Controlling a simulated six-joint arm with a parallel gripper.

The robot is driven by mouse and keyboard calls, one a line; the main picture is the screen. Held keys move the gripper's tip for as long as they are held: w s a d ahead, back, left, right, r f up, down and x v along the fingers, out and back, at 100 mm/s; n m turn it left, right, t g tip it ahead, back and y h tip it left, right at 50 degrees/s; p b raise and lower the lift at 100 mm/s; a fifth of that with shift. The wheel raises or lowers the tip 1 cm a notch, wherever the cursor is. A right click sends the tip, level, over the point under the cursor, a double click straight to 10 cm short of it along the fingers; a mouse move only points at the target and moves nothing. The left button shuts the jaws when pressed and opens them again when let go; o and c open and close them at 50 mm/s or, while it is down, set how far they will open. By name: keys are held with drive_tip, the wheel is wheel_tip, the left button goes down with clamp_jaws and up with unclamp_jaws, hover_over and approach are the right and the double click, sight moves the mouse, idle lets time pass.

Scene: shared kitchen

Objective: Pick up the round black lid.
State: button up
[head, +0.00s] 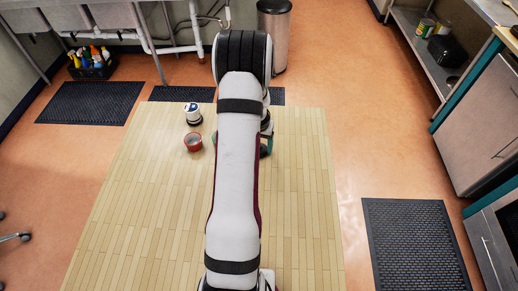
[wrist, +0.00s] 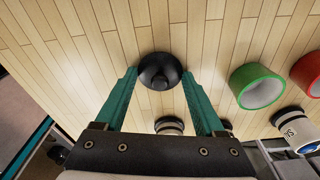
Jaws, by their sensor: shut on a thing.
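The round black lid (wrist: 160,70), with a raised knob on its middle, shows in the wrist view between the two teal fingers of my gripper (wrist: 159,74). My gripper is shut on it, with one finger at each side. Pale wooden planks show behind the lid. I cannot tell how far the lid is from them. In the head view my arm hides most of my gripper and the lid; only a bit of teal finger shows right of the arm.
A white container (head: 193,114) stands behind the red one in the head view. The wooden surface (head: 150,200) is clear at front left.

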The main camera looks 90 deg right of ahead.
drive_tip(key=shift+c, duration=1.1)
drive_tip(key=shift+r, duration=0.1)
